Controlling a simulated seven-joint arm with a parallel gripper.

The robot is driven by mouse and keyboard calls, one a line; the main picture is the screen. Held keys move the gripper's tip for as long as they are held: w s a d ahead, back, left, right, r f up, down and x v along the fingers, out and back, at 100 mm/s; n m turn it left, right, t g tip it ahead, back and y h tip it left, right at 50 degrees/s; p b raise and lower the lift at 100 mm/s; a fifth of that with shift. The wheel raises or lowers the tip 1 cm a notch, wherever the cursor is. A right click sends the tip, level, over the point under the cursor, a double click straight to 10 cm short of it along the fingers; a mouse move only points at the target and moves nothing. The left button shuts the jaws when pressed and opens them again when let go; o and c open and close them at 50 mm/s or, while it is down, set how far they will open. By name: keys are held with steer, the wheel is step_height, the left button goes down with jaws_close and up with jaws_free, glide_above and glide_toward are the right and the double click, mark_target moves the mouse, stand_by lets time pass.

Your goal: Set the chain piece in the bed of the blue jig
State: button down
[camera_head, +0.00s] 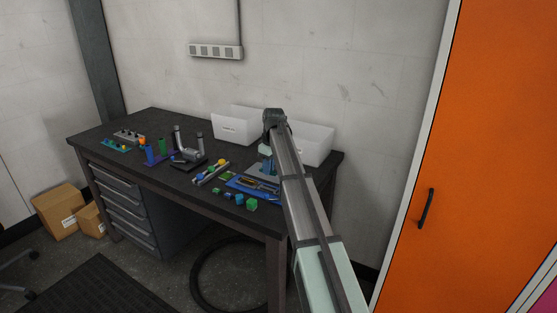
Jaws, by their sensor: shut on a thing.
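My gripper (266,151) points down over the right part of the dark workbench, mostly hidden by my own arm. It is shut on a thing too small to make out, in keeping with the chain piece. A flat blue item (243,184), seemingly the blue jig, lies on the bench just left of my arm. Its bed cannot be made out, and my arm covers its right side. Whether the held piece touches the jig cannot be told.
Small blue and green blocks (251,204) lie along the bench's front edge. White bins (233,127) line the wall. An orange cabinet (470,150) is at right.

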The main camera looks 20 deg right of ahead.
mark_target(266, 188)
steer(key=shift+s+a+f, duration=0.3)
steer(key=shift+s+a, duration=0.05)
steer(key=shift+a, duration=0.15)
steer(key=shift+f, duration=2)
steer(key=shift+f, duration=0.75)
steer(key=c, duration=1)
jaws_free()
steer(key=shift+r, duration=0.15)
